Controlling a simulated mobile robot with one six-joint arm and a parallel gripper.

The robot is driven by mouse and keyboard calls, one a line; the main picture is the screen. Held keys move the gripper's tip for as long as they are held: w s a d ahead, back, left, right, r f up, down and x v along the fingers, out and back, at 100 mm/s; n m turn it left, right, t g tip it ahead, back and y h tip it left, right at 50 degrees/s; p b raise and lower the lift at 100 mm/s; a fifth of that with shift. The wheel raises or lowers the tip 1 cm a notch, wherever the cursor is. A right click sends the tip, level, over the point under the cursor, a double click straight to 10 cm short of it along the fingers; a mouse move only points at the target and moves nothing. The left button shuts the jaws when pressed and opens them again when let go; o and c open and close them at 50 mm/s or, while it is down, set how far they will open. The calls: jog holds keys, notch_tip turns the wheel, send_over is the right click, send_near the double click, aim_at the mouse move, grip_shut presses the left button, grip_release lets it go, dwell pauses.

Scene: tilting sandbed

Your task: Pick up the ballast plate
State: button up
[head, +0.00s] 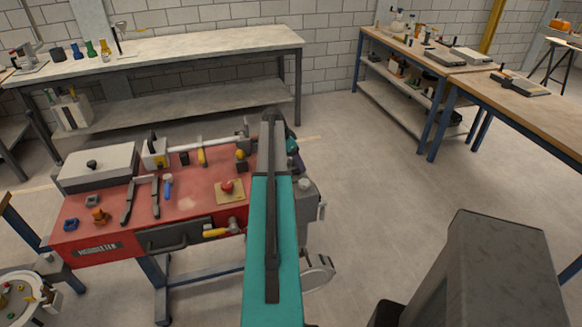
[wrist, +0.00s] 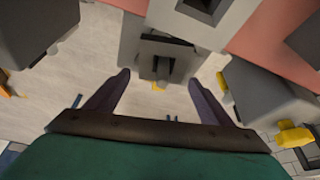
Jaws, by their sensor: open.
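In the wrist view my gripper (wrist: 160,78) is open, with its two dark fingers spread apart. A grey block with a dark bracket (wrist: 161,62) shows between and beyond the fingertips; I cannot tell whether they touch it. In the head view my teal arm hides most of my gripper. I cannot surely pick out the ballast plate. A pale flat plate with a black knob (head: 95,165) lies at the left end of the red bench and may be it.
The red bench (head: 190,203) carries a red button on a tan board (head: 229,191), dark bars, and yellow- and blue-handled tools. A long pale-topped table (head: 200,50) stands behind it. Wooden-topped tables (head: 540,115) stand at right. The floor between is clear.

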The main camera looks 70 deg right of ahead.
dwell(0.3)
jog(key=c, duration=1.2)
jog(key=shift+o, duration=0.2)
jog(key=shift+r, duration=0.15)
notch_tip(320, 180, up, 10)
jog(key=b, duration=0.3)
jog(key=shift+r, duration=0.1)
notch_tip(320, 180, up, 6)
jog(key=p, duration=0.3)
dwell(1.6)
dwell(0.4)
